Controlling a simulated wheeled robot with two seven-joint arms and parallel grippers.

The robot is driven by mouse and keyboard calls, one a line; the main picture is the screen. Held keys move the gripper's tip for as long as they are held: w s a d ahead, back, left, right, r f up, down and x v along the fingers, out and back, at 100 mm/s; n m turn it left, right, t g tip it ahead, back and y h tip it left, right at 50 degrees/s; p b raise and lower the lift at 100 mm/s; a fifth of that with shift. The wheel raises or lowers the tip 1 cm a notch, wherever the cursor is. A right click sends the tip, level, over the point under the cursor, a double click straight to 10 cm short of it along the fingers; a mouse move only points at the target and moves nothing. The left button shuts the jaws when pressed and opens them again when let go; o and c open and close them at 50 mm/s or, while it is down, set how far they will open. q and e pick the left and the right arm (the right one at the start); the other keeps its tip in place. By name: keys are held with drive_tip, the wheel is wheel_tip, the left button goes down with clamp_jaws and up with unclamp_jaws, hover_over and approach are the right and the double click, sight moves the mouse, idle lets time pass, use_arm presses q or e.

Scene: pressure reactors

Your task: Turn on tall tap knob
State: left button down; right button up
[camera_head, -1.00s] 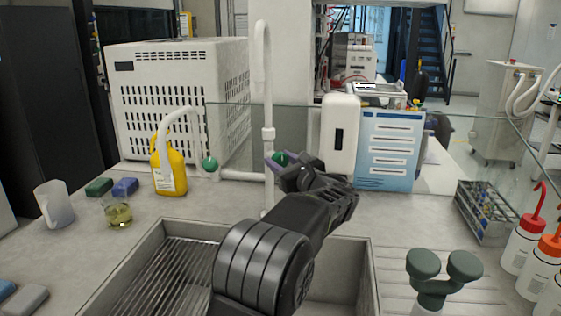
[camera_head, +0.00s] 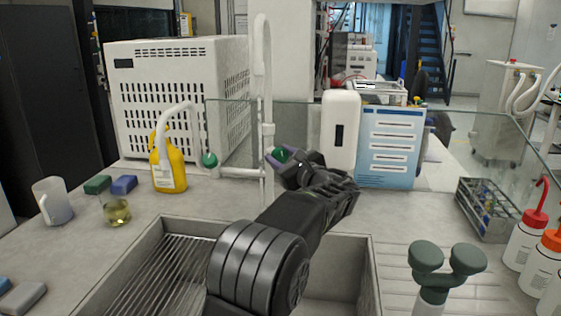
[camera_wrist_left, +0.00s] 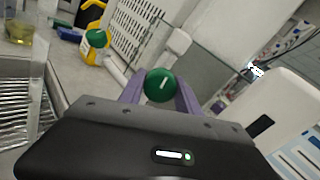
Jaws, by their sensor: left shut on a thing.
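The tall white tap (camera_head: 263,90) rises behind the sink (camera_head: 372,275). Its green knob (camera_head: 281,155) sits between the purple fingertips of my left gripper (camera_head: 279,158). In the left wrist view the green knob (camera_wrist_left: 160,85) shows its face with a pale line mark, and the purple fingers of my left gripper (camera_wrist_left: 160,90) are shut on it from both sides. A second green knob (camera_head: 209,160) belongs to the shorter curved tap (camera_head: 178,112) at left, and no gripper is at it. My right gripper is not in view.
A yellow bottle (camera_head: 168,168) stands beside the short tap. A white dispenser (camera_head: 340,130) and blue sign (camera_head: 389,148) stand right of my gripper. A glass screen (camera_head: 470,135) runs behind the counter. A green double-headed fixture (camera_head: 446,262) stands right of the sink.

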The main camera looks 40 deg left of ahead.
use_arm(q)
drive_tip(key=n+b, duration=0.1)
drive_tip(key=b, duration=0.1)
drive_tip(key=n+b, duration=0.1)
drive_tip(key=n, duration=0.1)
drive_tip(key=n+b, duration=0.2)
drive_tip(key=shift+f+b, duration=0.3)
drive_tip(key=shift+r+n+b, duration=0.1)
drive_tip(key=shift+n+b, duration=0.95)
drive_tip(key=shift+n, duration=0.05)
drive_tip(key=shift+r+n+b, duration=0.15)
drive_tip(key=shift+n+b, duration=0.35)
drive_tip(key=shift+n, duration=0.1)
drive_tip(key=c, duration=0.9)
unclamp_jaws()
drive_tip(key=shift+o, duration=0.2)
drive_tip(key=v, duration=0.7)
drive_tip(key=shift+s+d+b, duration=0.2)
drive_tip(key=shift+d+b, duration=0.1)
drive_tip(key=shift+d, duration=0.05)
